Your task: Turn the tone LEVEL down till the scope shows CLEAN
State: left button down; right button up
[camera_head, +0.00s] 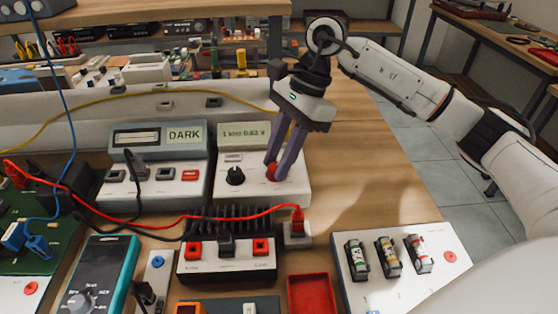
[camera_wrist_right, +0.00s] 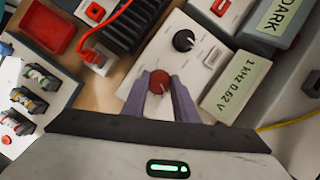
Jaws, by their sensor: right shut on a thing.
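The tone box (camera_head: 295,190) is a white unit with a black knob (camera_head: 235,176), a red knob and a small display (camera_head: 243,133). In the right wrist view the display (camera_wrist_right: 236,92) reads "1 kHz 0.62 V". My right gripper (camera_head: 277,165) is shut on the red knob (camera_wrist_right: 159,81), with purple fingers on both sides of it. The scope (camera_head: 160,165) stands left of the tone box, and its screen (camera_head: 184,133) reads DARK. I cannot read a LEVEL label on either knob. My left gripper is not in view.
A finned black amplifier (camera_head: 228,265) with a red cable (camera_head: 180,222) sits in front. A red tray (camera_head: 311,294) and a white board with several fuse-like parts (camera_head: 455,243) are at the front right. Bare wood (camera_head: 350,170) lies right of the tone box.

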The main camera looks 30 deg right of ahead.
jog(key=n, duration=0.1)
jog(key=n+g, duration=0.1)
jog(key=n, duration=0.1)
jog(key=shift+w+n+b, duration=0.2)
jog(key=shift+n+b, duration=0.1)
jog(key=shift+b, duration=0.1)
jog(key=shift+n+g+h+b, duration=0.45)
jog(key=shift+n+g, duration=0.35)
jog(key=shift+n, duration=0.9)
jog(key=o, duration=1.1)
jog(key=shift+c, duration=0.2)
jog(key=p+v, duration=0.2)
jog(key=v, duration=0.8)
jog(key=shift+r, duration=0.2)
